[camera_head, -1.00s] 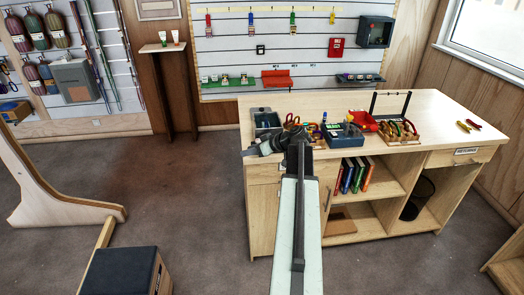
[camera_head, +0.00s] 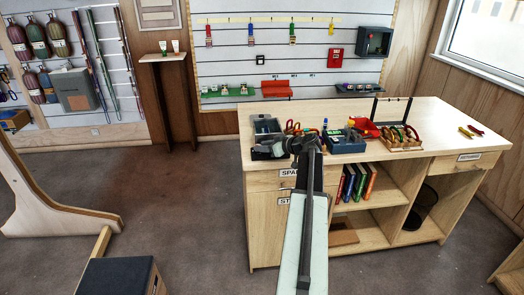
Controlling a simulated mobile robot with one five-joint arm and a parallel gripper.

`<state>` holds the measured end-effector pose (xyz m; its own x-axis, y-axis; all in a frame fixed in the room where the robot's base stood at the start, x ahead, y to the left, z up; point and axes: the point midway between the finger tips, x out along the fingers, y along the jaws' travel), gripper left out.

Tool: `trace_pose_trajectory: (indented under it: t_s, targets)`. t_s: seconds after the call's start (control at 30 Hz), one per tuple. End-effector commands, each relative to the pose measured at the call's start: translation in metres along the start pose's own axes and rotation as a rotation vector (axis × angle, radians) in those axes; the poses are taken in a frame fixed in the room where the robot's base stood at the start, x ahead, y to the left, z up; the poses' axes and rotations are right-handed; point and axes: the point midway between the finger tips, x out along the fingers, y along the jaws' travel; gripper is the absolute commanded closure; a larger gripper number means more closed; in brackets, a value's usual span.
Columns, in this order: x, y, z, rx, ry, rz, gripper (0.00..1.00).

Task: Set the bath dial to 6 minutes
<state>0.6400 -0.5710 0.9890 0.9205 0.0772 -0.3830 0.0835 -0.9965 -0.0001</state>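A blue box with a white label (camera_head: 345,144) stands on the bench and is likely the bath. A small yellow part (camera_head: 351,122) shows at its upper back edge, but I cannot tell whether it is the dial. No minute marks are readable. My gripper (camera_head: 301,143) is dark and is at the bench's front edge in the picture, left of the blue box and apart from it. My arm hides much of the gripper, and its fingers are too small to tell open from shut.
The wooden bench (camera_head: 450,112) also carries a grey bin (camera_head: 266,125) at left, a red scoop-like item (camera_head: 365,127) and a wooden rack with carabiners (camera_head: 399,138). Red and yellow tools (camera_head: 470,131) lie at right. Bench top between rack and tools is clear.

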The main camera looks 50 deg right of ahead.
Motion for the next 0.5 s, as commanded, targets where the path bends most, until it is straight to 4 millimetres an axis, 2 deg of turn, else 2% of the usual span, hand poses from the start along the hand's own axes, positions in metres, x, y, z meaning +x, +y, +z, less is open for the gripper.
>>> trace_pose_trajectory:
  t_s: [0.17,0.3,0.37,0.4,0.5]
  targets:
    - [0.0002,-0.0004,-0.0007,0.000,0.000,0.000,0.66]
    - [0.0002,-0.0006,-0.0008,0.000,0.000,0.000,1.00]
    - [0.0003,-0.0006,-0.0008,0.000,0.000,0.000,1.00]
    - [0.0011,-0.0075,-0.0012,-0.001,0.000,-0.001,1.00]
    - [0.0011,-0.0043,-0.0010,0.001,0.000,0.001,1.00]
